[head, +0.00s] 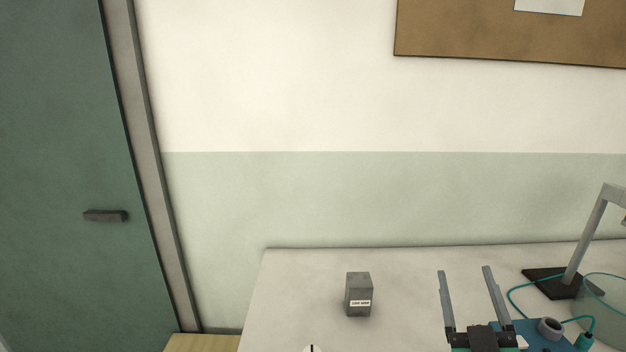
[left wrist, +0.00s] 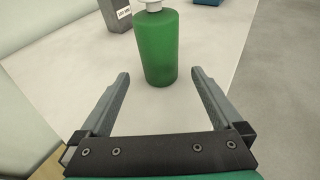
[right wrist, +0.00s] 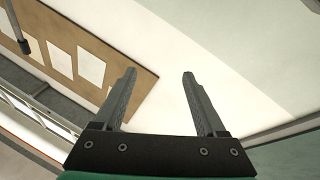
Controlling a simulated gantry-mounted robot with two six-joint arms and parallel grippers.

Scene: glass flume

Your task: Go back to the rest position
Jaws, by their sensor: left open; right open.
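My right gripper (head: 466,290) shows at the lower right of the head view, open and empty, with its two fingers pointing up. In the right wrist view its fingers (right wrist: 160,85) are spread with nothing between them, and the wall lies beyond. My left gripper (left wrist: 158,85) is open in the left wrist view. A green bottle (left wrist: 157,48) with a white top stands upright on the table just beyond its fingertips, apart from them. The left gripper does not show in the head view.
A grey labelled block (head: 358,294) stands on the white table (head: 290,275). A lamp (head: 585,235) with a dark base, a teal cable and a blue item (head: 545,338) are at the right. A green door (head: 60,150) is at the left. The table's middle back is clear.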

